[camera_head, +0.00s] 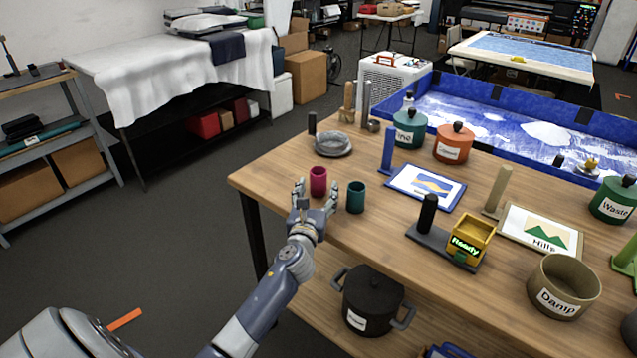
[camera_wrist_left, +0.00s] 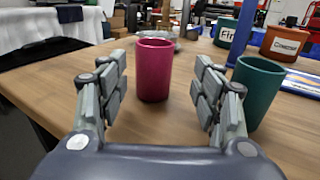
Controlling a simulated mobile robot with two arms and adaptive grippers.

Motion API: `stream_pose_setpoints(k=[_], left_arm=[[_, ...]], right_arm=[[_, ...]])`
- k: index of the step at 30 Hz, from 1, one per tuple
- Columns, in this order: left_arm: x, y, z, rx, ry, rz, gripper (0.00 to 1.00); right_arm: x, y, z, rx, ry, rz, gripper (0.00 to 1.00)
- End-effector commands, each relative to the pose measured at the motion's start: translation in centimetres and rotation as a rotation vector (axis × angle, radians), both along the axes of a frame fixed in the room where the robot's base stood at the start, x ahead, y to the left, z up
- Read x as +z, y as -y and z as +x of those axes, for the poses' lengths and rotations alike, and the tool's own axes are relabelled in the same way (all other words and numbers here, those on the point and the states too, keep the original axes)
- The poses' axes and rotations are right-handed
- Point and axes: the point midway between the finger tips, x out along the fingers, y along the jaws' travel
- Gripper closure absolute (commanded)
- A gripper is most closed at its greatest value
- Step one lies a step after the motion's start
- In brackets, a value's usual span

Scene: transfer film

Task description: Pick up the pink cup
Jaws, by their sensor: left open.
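The pink cup (camera_head: 318,181) stands upright near the left end of the wooden table (camera_head: 270,178). In the left wrist view the pink cup (camera_wrist_left: 154,70) is centred just beyond my open fingers. My left gripper (camera_head: 314,190) is open and empty at the table's front edge, its fingers pointing at the cup with one on each side of the line to it. It also shows in the left wrist view (camera_wrist_left: 158,85). I cannot tell whether the fingers reach alongside the cup. My right gripper is not in view.
A teal cup (camera_head: 356,197) stands close to the right of my left gripper; it also shows in the wrist view (camera_wrist_left: 256,92). A grey dish (camera_head: 333,147) lies behind the pink cup. A blue post (camera_head: 388,150) and a framed picture (camera_head: 426,188) are farther right.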

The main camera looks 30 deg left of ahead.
Motion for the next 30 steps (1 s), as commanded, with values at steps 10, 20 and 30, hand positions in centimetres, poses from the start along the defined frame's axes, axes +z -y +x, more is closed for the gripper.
stream_pose_setpoints(k=[10,20,30], left_arm=[[0.4,-1.7,2.5,0.001,0.001,-0.003,0.4],[0.3,-2.9,5.0,0.0,0.0,-0.001,0.4],[0.3,-2.9,5.0,0.0,0.0,-0.001,0.65]], right_arm=[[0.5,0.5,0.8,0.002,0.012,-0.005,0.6],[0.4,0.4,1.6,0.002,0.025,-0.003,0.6],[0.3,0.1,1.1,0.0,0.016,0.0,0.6]])
